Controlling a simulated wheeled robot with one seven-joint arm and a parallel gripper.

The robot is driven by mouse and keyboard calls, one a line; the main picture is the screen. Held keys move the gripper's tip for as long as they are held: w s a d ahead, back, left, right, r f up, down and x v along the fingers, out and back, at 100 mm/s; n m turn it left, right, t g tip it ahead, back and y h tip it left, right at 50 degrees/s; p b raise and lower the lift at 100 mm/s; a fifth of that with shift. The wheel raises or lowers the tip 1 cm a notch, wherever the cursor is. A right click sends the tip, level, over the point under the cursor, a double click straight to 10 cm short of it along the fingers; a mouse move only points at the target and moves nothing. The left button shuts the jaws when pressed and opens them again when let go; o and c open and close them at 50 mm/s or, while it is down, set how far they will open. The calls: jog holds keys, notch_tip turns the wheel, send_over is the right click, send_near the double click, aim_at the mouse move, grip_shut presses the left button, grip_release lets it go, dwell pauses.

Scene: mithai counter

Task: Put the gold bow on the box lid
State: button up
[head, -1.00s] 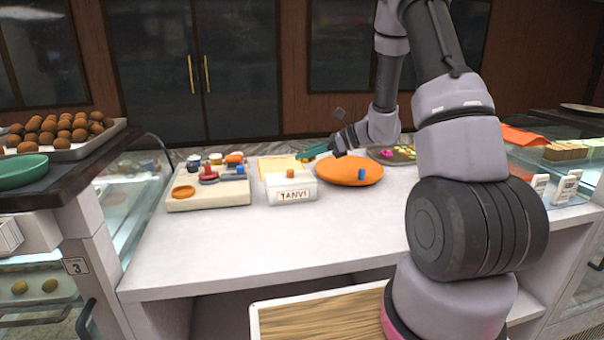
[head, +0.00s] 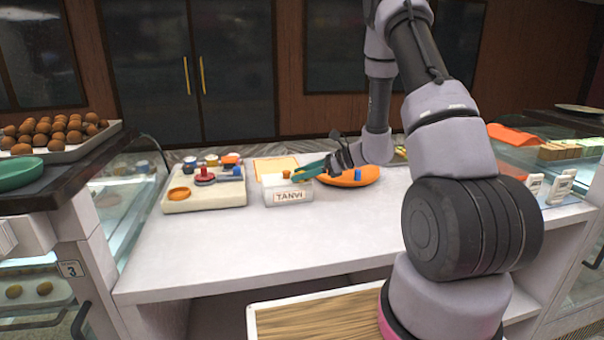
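The white box (head: 289,197) with a "TANVI" label on its front stands on the counter, left of centre. A small orange item (head: 286,174) shows at the box's back edge; I cannot tell whether it is on the lid or behind it. My gripper (head: 302,174) has teal fingers. They reach in from the right over the box's right part, close to its top. The fingers are too small in view to show whether they are open or hold anything. I cannot make out a gold bow.
An orange round plate (head: 338,181) with a blue piece (head: 358,175) lies right of the box, partly behind my gripper. A cream tray (head: 225,198) with coloured pieces stands to the left. An orange sheet (head: 272,164) lies behind the box. The front counter is clear.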

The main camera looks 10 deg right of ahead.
jog(key=shift+d+r, duration=0.1)
jog(key=shift+r, duration=0.1)
jog(key=v, duration=1.1)
jog(key=s+a+r+n+g+h, duration=0.2)
jog(key=s+a+r+n, duration=0.1)
jog(key=s+r+n, duration=0.3)
jog(key=s+a+r+n+g+h, duration=0.1)
jog(key=s+a+r+n+h, duration=0.15)
jog(key=s+r, duration=0.35)
jog(key=s+d+r+n+t+h, duration=0.1)
jog(key=s+r+n+t+h, duration=0.4)
jog(key=s+r+n, duration=0.4)
notch_tip(320, 180, up, 2)
jog(key=shift+s+d+r+n+h, duration=0.15)
jog(key=shift+s+d+n+h, duration=0.3)
jog(key=shift+s, duration=0.75)
jog(key=shift+a, duration=0.15)
